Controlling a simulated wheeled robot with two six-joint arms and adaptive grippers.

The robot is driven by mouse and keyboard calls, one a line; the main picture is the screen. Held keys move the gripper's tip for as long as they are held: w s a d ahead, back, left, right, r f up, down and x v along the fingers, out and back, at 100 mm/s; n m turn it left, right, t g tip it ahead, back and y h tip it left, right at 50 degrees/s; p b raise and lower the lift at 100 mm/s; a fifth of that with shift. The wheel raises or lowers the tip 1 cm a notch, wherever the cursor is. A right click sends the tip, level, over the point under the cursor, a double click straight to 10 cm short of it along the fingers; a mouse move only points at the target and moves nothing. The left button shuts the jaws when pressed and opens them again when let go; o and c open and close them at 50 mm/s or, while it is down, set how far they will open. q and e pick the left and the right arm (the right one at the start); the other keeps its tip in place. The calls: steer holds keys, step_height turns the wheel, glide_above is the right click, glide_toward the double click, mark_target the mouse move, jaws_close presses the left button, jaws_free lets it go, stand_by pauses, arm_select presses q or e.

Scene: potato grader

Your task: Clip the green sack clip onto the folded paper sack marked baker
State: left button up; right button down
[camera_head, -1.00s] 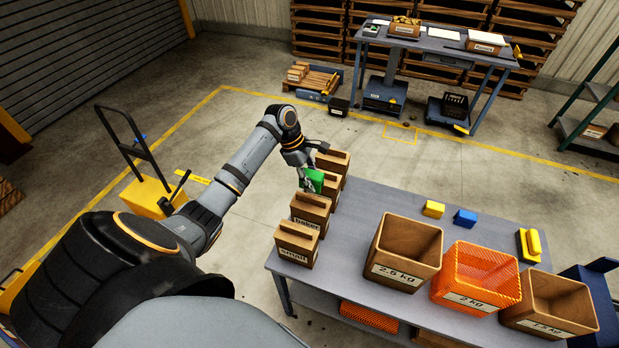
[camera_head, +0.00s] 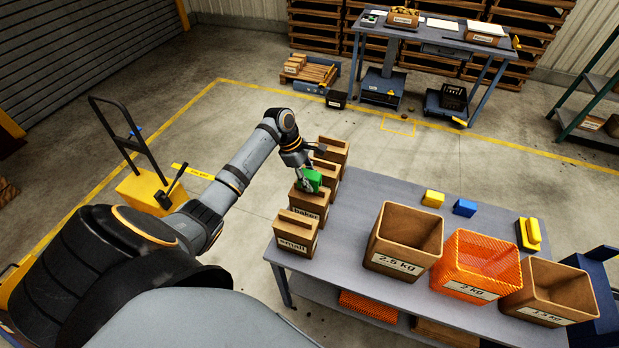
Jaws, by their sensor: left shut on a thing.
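The green sack clip (camera_head: 311,181) is in my left gripper (camera_head: 306,178), which is shut on it. The clip is right at the folded top of the brown paper sack marked baker (camera_head: 308,207), second from the front in a row on the table's left edge. I cannot tell whether the clip grips the fold or only sits over it. The sack stands upright with its label facing the front. My right gripper is not in view.
The sack marked small (camera_head: 296,234) stands in front, and two more sacks (camera_head: 332,151) stand behind. Bins marked 2.5 kg (camera_head: 405,240), 2 kg (camera_head: 476,265) and 1.5 kg (camera_head: 552,292) line the front.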

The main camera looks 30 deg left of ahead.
arm_select(q)
steer(key=shift+f+b, duration=0.45)
steer(key=shift+f, duration=0.1)
steer(key=shift+f+b, duration=0.45)
steer(key=shift+b, duration=0.3)
steer(key=shift+f+p, duration=0.4)
steer(key=shift+f, duration=0.15)
steer(key=o, duration=1.2)
